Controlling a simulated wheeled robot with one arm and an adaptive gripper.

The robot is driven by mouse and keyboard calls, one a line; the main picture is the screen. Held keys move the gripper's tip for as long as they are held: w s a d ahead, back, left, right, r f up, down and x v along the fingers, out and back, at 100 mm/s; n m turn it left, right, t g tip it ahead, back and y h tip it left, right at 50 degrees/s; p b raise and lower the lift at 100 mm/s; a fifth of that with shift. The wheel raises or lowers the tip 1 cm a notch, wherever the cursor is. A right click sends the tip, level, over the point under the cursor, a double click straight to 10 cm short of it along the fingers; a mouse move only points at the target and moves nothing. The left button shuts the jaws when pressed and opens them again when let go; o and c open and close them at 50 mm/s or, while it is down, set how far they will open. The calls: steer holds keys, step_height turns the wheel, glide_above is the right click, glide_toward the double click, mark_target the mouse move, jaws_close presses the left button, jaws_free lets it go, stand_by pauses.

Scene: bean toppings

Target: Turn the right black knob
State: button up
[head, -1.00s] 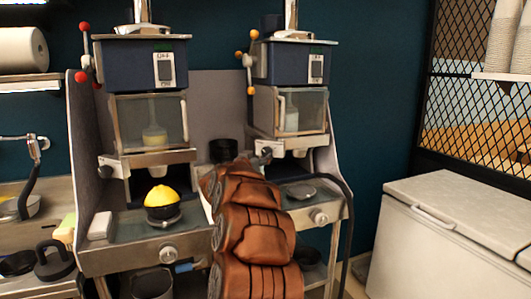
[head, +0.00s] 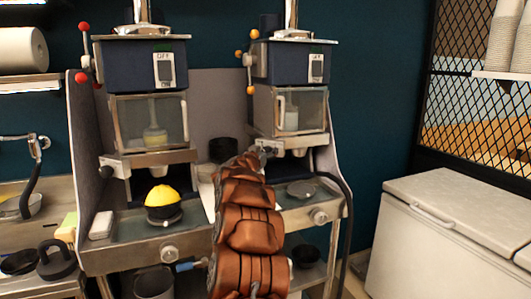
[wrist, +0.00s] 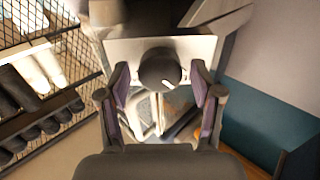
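The right black knob (wrist: 158,68) shows in the wrist view as a dark round knob with a small white mark, on a pale metal panel. My gripper (wrist: 160,82) is open, with one finger on each side of the knob and a narrow gap visible on both sides. In the head view my gripper (head: 262,152) is at the front of the right machine (head: 292,110), below its clear box. There my arm and gripper largely hide the knob. The left machine (head: 145,115) has its own dark knob (head: 106,171) at the lower left of its box.
A yellow item in a black bowl (head: 163,212) stands on the left machine's shelf. A small metal dish (head: 301,189) is on the right shelf. A black hose (head: 346,220) hangs at the right machine's side. A white chest freezer (head: 450,235) stands at the right.

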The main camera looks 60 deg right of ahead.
steer(key=c, duration=1)
steer(key=m+b, duration=0.1)
steer(key=m, duration=0.5)
steer(key=m+b, duration=0.2)
steer(key=m, duration=0.4)
steer(key=m+b, duration=0.2)
steer(key=m, duration=0.3)
steer(key=shift+s+f+m, duration=0.15)
steer(key=shift+f+m, duration=0.1)
steer(key=shift+m, duration=0.15)
steer(key=o, duration=1.1)
